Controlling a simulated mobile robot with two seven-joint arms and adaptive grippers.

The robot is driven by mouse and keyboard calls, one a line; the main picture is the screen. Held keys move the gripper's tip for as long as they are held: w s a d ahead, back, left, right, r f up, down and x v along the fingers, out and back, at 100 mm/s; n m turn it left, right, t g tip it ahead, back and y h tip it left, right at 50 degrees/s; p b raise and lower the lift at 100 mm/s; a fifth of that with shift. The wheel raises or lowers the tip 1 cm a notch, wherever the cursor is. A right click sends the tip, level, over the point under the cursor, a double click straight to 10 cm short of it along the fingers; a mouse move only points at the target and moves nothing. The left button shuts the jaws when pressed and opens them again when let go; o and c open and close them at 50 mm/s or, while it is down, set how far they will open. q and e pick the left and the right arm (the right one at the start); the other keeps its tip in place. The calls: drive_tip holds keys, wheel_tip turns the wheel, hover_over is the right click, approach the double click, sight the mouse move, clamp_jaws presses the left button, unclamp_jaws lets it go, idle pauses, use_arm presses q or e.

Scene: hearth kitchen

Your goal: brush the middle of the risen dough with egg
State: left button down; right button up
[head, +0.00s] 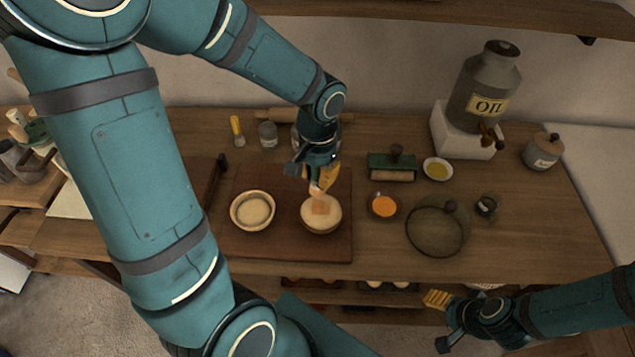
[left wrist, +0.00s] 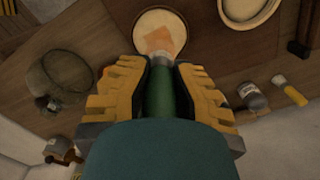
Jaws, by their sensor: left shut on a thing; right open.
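The pale round dough sits in a bowl (head: 321,217) on the brown board; the bowl also shows in the left wrist view (left wrist: 144,25). An orange-tan patch (left wrist: 163,40) lies over its middle; I cannot tell how much is egg and how much bristle. My left gripper (head: 320,176) is shut on a green-handled brush (left wrist: 160,98), above the dough, brush end down at its surface. A small bowl of orange egg (head: 383,206) stands right of the board. My right gripper (head: 442,320) is open and empty, low in front of the counter.
An empty-looking pale bowl (head: 253,210) is left of the dough on the board (head: 285,246). A glass lid (head: 437,232), green press-like tool (head: 392,167), oil dish (head: 437,169) and oil can (head: 484,90) stand to the right. A jar (head: 268,135) stands behind.

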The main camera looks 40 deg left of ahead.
use_arm(q)
drive_tip(key=m, duration=0.3)
drive_tip(key=w+m+p, duration=0.1)
drive_tip(key=shift+d+f+m, duration=0.25)
drive_tip(key=shift+d+m, duration=0.05)
drive_tip(key=shift+m, duration=0.1)
drive_tip(key=shift+w+d+f+m+b, duration=0.15)
drive_tip(key=shift+f+m+b, duration=0.55)
drive_tip(key=shift+f, duration=0.4)
drive_tip(key=shift+w+d+f+m+b, duration=0.1)
drive_tip(key=shift+w+f+m+b, duration=0.1)
drive_tip(key=shift+f+m+b, duration=0.55)
drive_tip(key=shift+w+d+f+m+b, duration=0.15)
drive_tip(key=shift+f+m+b, duration=0.2)
drive_tip(key=shift+f+b, duration=0.8)
drive_tip(key=shift+a+f+b, duration=0.1)
drive_tip(key=shift+f+b, duration=0.5)
drive_tip(key=shift+f, duration=0.65)
